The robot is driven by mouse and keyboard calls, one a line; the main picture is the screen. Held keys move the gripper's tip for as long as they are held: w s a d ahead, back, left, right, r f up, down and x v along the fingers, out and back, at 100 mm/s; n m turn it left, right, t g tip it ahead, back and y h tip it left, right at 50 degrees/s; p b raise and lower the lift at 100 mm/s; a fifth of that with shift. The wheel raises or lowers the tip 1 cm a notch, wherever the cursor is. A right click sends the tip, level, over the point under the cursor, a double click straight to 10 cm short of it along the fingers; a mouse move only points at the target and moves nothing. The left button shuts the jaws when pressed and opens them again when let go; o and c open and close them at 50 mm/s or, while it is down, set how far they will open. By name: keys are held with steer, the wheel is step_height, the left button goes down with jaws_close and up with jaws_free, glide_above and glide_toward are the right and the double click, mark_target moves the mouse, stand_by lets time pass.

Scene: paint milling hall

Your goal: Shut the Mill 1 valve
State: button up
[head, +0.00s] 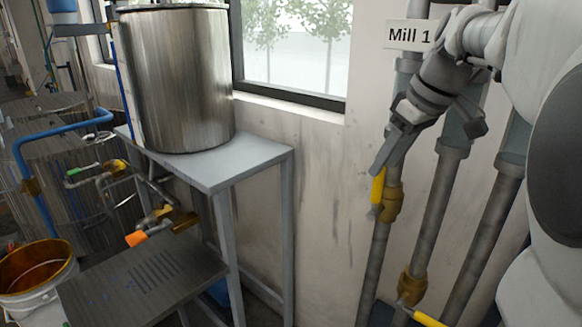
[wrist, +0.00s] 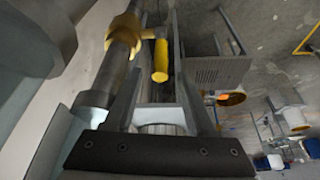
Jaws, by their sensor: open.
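The "Mill 1" sign (head: 408,36) is on the wall above the leftmost of several vertical pipes. On that pipe is a brass valve body (head: 392,204) with a yellow handle (head: 377,188), which lies roughly along the pipe on its left side. In the wrist view the handle (wrist: 161,61) shows beyond and between my fingers, with the brass body (wrist: 126,32) to its left. My gripper (head: 383,156) is open, just above the handle in the head view. I cannot tell whether a finger touches it.
A second brass valve (head: 411,287) with a yellow handle (head: 430,320) is lower on the neighbouring pipe. A steel tank (head: 180,80) stands on a grey table (head: 255,160) to the left. A bucket (head: 38,275) is at lower left. Bare wall lies between table and pipes.

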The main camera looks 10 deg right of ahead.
mark_target(376, 194)
steer(key=x, duration=0.7)
jaws_close()
stand_by(1.3)
